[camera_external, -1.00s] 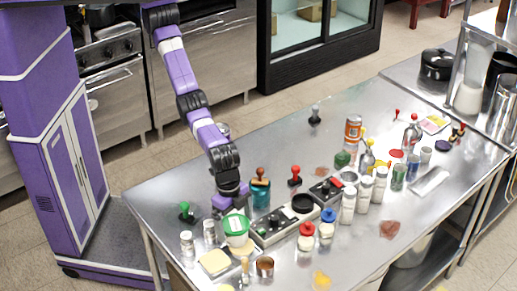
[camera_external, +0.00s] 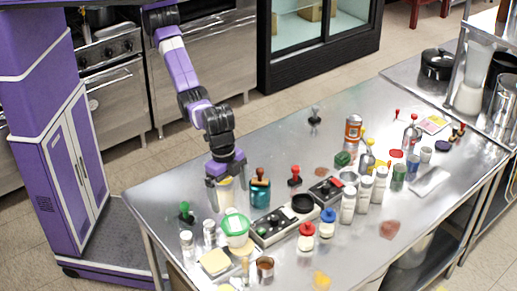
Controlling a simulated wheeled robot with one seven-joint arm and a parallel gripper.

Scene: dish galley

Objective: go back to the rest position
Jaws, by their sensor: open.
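My gripper (camera_external: 227,182) is open, pointing down over the left part of the steel table (camera_external: 270,150). A pale beige cup-like thing (camera_external: 225,196) shows just below and between its fingers. I cannot tell whether they touch it. A green and white tub (camera_external: 236,230) stands in front of the gripper, apart from it. A teal stamp-like thing with a brown knob (camera_external: 260,190) stands close to the right of the gripper.
A green-knobbed stamp (camera_external: 186,213) and small shakers (camera_external: 187,243) stand at the left edge. A black-and-grey device (camera_external: 272,228), several white bottles (camera_external: 348,205) and an orange can (camera_external: 353,128) stand to the right. The table's back left is clear.

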